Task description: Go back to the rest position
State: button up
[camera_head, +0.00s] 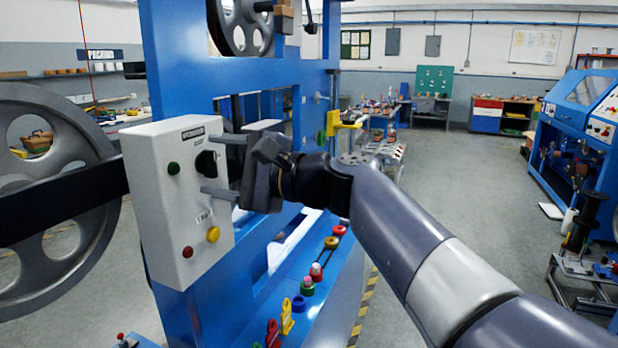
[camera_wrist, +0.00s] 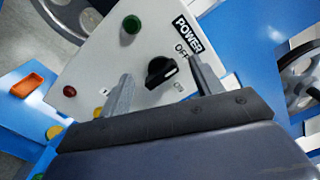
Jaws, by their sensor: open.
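My gripper (camera_head: 213,165) is open in front of the white control box (camera_head: 160,235), with its fingers pointing at the box face. The black rotary knob (camera_head: 206,163) lies between the two fingers. In the wrist view the knob (camera_wrist: 161,71) shows between and beyond the fingertips, below the "POWER" label (camera_wrist: 187,30) and beside "OFF". I cannot tell whether the fingers touch it. My arm reaches in from the lower right.
The box also bears a green button (camera_head: 173,168), a red button (camera_head: 187,252) and a yellow button (camera_head: 213,234). A blue frame (camera_head: 180,60) stands behind it, a large grey wheel (camera_head: 75,270) at left. Open floor (camera_head: 480,190) lies to the right.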

jog(key=m+p, duration=0.4)
jog(key=p, duration=0.1)
jog(key=m+p, duration=0.2)
jog(key=shift+w+r+p, duration=0.1)
jog(key=shift+r+p, duration=0.2)
jog(key=shift+p, duration=0.05)
jog(key=m+p, duration=0.5)
jog(key=p, duration=0.2)
jog(key=shift+w+d+m+p, duration=0.1)
jog(key=shift+m+p, duration=0.2)
jog(key=shift+p, duration=0.05)
jog(key=shift+f+m+p, duration=0.1)
jog(key=shift+m+p, duration=0.7)
jog(key=shift+p, duration=0.15)
jog(key=shift+f, duration=0.1)
